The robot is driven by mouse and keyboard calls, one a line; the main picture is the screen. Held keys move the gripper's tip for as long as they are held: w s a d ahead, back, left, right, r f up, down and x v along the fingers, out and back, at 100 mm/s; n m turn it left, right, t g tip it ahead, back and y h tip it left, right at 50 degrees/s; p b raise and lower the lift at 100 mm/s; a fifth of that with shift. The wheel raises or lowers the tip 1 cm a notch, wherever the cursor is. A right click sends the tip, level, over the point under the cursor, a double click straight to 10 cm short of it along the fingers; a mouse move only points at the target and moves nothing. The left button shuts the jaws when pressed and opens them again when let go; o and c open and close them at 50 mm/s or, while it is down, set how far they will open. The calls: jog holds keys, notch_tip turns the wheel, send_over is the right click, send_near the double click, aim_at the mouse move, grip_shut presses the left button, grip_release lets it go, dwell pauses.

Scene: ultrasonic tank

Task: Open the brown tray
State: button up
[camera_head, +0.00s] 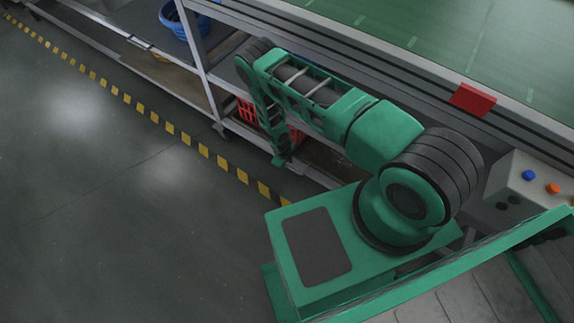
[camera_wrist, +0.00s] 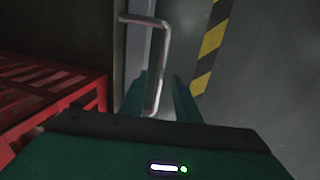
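A metal bar handle (camera_wrist: 161,55) stands out from a grey edge in the wrist view. My gripper (camera_wrist: 160,80) is open, with its two green fingers apart and the lower part of the handle between them. I cannot tell whether either finger touches the bar. The brown tray seems to be the brown surface (camera_head: 328,163) low on the shelf in the head view, partly hidden by my arm. A dark brown surface also shows left of the handle in the wrist view (camera_wrist: 80,28). My gripper (camera_head: 281,160) hangs low by the shelf's front in the head view.
A red slatted crate (camera_wrist: 50,88) is close on the left in the wrist view. A blue basket (camera_head: 184,20) sits on the shelf at the top. A yellow and black floor stripe (camera_head: 170,128) runs along the shelf. The grey floor left of it is clear.

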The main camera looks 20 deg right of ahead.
jog(key=shift+f, duration=0.3)
jog(key=shift+c, duration=0.3)
grip_shut()
